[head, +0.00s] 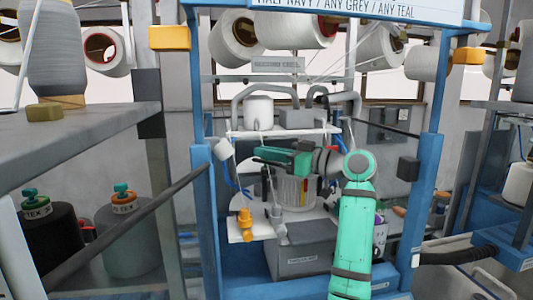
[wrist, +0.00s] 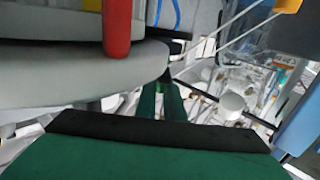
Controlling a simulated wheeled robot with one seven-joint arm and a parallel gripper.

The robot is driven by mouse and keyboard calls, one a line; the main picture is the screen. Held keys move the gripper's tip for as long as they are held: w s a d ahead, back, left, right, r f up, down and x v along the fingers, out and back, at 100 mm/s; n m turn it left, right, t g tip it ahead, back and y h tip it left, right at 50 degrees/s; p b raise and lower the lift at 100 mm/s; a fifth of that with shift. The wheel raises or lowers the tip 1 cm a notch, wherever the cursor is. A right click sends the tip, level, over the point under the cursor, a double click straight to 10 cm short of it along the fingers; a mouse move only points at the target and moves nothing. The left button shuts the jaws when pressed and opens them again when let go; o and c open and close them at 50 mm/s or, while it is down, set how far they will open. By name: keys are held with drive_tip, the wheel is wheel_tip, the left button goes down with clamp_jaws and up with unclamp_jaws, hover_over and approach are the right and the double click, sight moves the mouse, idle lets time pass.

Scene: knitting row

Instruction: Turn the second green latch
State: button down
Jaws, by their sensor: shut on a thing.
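My gripper (head: 262,155) reaches left across the top of the grey drum (head: 287,191) of the knitting machine. In the wrist view its two dark green fingers (wrist: 164,100) run close together under the drum's grey rim (wrist: 90,70). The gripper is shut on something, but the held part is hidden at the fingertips. I cannot make out a green latch apart from my fingers in either view. A red latch (head: 305,185) stands on the drum's front; a red part (wrist: 116,28) also hangs close above the fingers in the wrist view.
Blue posts (head: 426,200) flank the machine on both sides. A yellow-orange part (head: 245,225) stands at the white shelf's front left. A grey box (head: 300,252) is below. Yarn cones (head: 236,40) hang above. A dark bar (head: 120,228) slants across the left.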

drive_tip(key=shift+a, duration=0.1)
drive_tip(key=c, duration=1.9)
unclamp_jaws()
drive_tip(key=shift+w, duration=0.1)
drive_tip(key=shift+o, duration=0.2)
drive_tip(key=shift+f, duration=0.1)
drive_tip(key=shift+a, duration=0.1)
drive_tip(key=shift+d, duration=0.35)
drive_tip(key=v, duration=1)
drive_tip(key=shift+s, duration=0.25)
drive_tip(key=shift+a, duration=0.1)
